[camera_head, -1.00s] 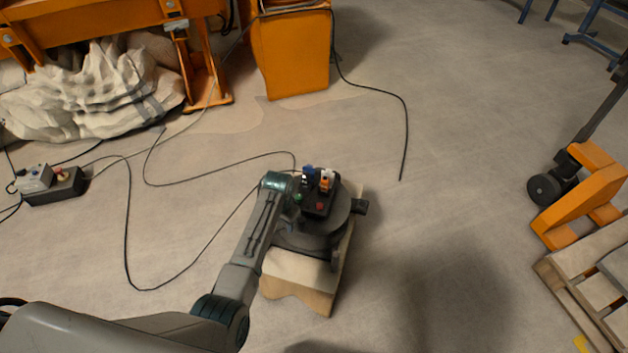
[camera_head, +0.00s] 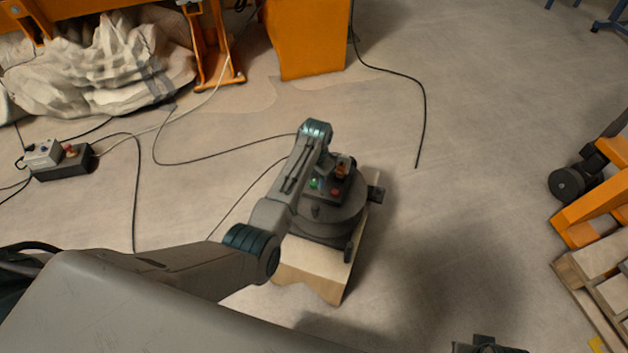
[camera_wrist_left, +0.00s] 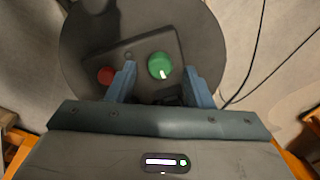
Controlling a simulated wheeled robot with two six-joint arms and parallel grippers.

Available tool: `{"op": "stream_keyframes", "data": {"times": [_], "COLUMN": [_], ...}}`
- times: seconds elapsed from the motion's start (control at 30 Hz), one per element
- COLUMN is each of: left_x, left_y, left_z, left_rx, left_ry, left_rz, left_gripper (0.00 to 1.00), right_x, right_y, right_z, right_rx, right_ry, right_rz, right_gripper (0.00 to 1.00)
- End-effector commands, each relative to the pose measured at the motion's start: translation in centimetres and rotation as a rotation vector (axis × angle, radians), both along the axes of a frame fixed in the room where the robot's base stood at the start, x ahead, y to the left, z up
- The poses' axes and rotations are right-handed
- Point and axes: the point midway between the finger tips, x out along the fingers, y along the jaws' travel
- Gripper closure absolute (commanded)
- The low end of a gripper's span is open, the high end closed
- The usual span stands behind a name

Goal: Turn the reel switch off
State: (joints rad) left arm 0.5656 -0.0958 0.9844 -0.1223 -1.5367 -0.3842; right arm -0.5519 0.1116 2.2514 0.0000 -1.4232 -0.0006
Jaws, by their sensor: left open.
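The reel (camera_head: 318,225) is a dark round drum on a pale wooden block, at the centre of the head view. Its top carries a dark switch box (camera_wrist_left: 137,56) with a green round knob (camera_wrist_left: 160,66) and a red button (camera_wrist_left: 106,75). The knob's white mark points toward the bottom of the wrist view. My left gripper (camera_wrist_left: 161,78) is open over the box, its blue fingers on either side of the knob's near edge. I cannot tell whether they touch it. My left wrist partly hides the box in the head view.
A control box (camera_head: 62,162) with cables lies on the floor at left. Thin black cables cross the floor near the reel. An orange cabinet (camera_head: 305,40) stands behind, and an orange pallet truck (camera_head: 590,205) with a wooden pallet at right. Floor right of the reel is clear.

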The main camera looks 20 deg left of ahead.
Motion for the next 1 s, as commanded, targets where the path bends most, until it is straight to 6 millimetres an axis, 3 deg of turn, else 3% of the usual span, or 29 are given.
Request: {"op": "stream_keyframes", "data": {"times": [0.13, 0.43, 0.67, 0.93, 1.0], "left_x": [0.0, 0.0, 0.0, 0.0, 0.1], "left_y": [0.1, 0.0, 0.0, 0.0, 0.0], "left_z": [-1.1, -1.3, -1.3, -1.2, -1.1], "left_rx": [0.000, 0.000, 0.000, -0.001, -0.001], "left_ry": [0.000, -0.001, -0.001, -0.002, -0.002], "left_rz": [0.000, 0.001, 0.001, 0.020, 0.039], "left_gripper": [0.53, 0.53, 0.96, 0.98, 0.98], "right_x": [-0.1, -0.1, -0.1, 0.0, 0.1], "right_y": [0.1, 0.1, 0.1, 0.1, 0.0], "right_z": [0.7, 1.0, 1.0, 1.1, 0.0], "right_rx": [-0.001, -0.001, -0.001, 0.000, 0.000], "right_ry": [-0.007, -0.007, -0.007, -0.014, -0.001], "right_rz": [0.001, 0.001, 0.001, 0.002, 0.000], "right_gripper": [0.64, 0.64, 0.64, 0.64, 0.64]}}
